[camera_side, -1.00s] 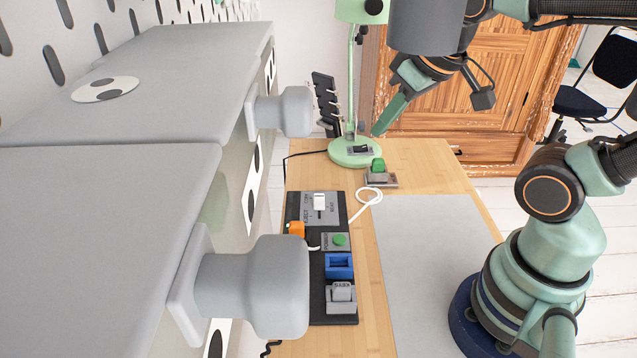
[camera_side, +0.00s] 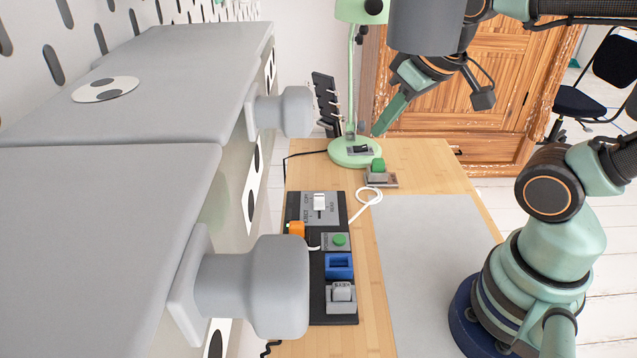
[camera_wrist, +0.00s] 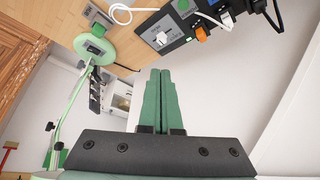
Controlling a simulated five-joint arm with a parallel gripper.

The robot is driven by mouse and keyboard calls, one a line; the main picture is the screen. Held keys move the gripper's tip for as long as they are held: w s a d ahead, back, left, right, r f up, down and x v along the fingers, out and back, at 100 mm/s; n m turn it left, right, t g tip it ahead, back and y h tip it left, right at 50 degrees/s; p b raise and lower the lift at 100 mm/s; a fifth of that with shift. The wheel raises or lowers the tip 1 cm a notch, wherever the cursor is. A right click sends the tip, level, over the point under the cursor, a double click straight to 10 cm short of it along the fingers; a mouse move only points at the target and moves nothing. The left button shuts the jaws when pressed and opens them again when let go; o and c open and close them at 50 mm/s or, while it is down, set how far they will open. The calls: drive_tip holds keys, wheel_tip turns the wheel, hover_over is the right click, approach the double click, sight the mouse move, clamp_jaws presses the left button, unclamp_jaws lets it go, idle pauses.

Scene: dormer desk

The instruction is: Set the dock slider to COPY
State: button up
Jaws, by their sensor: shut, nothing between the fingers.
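The dock (camera_side: 331,290) is a dark strip lying along the desk's left edge in the side view, and it also shows at the top of the wrist view (camera_wrist: 178,40). Its slider (camera_side: 319,202) is a white knob on a grey plate at the dock's far end; in the wrist view the white knob (camera_wrist: 162,39) shows too. The printed labels are too small to read surely. My gripper (camera_side: 376,135) is shut and empty, high beside the lamp and apart from the dock. Its green fingers (camera_wrist: 160,72) are together in the wrist view.
A green lamp (camera_side: 355,153) stands at the desk's far end, with a green button box (camera_side: 378,177) nearby. The dock also carries an orange plug (camera_side: 297,229), a green button (camera_side: 340,240) and a blue socket (camera_side: 339,266). Grey drawer knobs (camera_side: 285,112) jut out at left. A grey mat (camera_side: 420,260) is clear.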

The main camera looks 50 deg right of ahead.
drive_tip(key=o, duration=0.9)
drive_tip(key=shift+w, duration=0.25)
drive_tip(key=shift+o, duration=0.2)
drive_tip(key=n+g, duration=0.6)
drive_tip(key=n, duration=0.3)
hover_over(319, 196)
wheel_tip(319, 196, down, 11)
wheel_tip(319, 196, down, 12)
drive_tip(key=shift+r, duration=0.15)
drive_tip(key=shift+c, duration=0.4)
clamp_jaws()
